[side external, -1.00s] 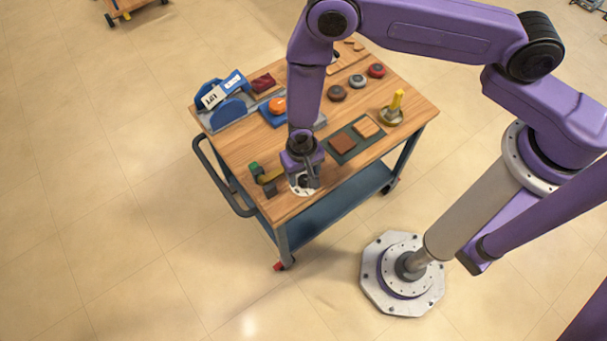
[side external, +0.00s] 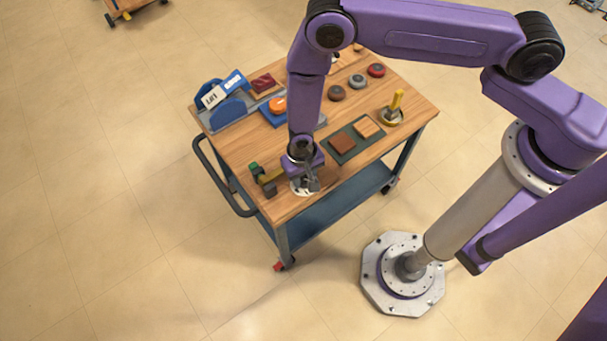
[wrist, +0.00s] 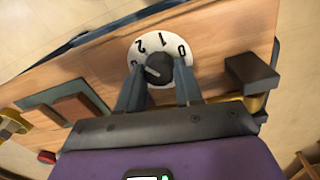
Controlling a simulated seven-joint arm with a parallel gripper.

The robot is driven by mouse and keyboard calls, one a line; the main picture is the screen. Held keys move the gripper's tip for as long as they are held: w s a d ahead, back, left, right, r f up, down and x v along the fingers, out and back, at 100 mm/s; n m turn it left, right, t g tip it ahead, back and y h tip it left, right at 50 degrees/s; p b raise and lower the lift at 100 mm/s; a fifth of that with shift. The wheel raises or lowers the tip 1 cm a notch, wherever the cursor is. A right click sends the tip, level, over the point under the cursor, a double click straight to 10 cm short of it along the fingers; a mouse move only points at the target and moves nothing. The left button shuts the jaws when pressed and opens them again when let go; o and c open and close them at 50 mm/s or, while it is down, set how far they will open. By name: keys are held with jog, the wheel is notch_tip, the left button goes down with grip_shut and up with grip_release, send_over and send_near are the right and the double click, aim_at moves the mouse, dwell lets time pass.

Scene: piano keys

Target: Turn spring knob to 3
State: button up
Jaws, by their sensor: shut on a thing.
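The spring knob (wrist: 158,66) is a dark round knob at the middle of a white dial (wrist: 164,43) in the wrist view. The digits 0, 1 and 2 read on the dial; a further mark at its left edge is too small to read. A pale line on the knob points up and left, to the side of the dial past the 2. My gripper (wrist: 160,84) has its two fingers on either side of the knob, shut on it. In the side external view my gripper (side external: 310,182) is over the dial at the near corner of the table, hiding most of it.
A dark block on a yellow bar (wrist: 252,75) stands close beside the dial. A green pad (side external: 343,157) with brown and tan blocks lies nearby. A yellow stick on a base (side external: 397,102), several round buttons and a blue LIFT holder (side external: 228,112) stand farther away.

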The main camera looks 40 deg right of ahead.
jog(key=shift+n, duration=0.4)
jog(key=n, duration=0.3)
jog(key=shift+n, duration=2)
jog(key=o, duration=1)
jog(key=shift+o, duration=0.2)
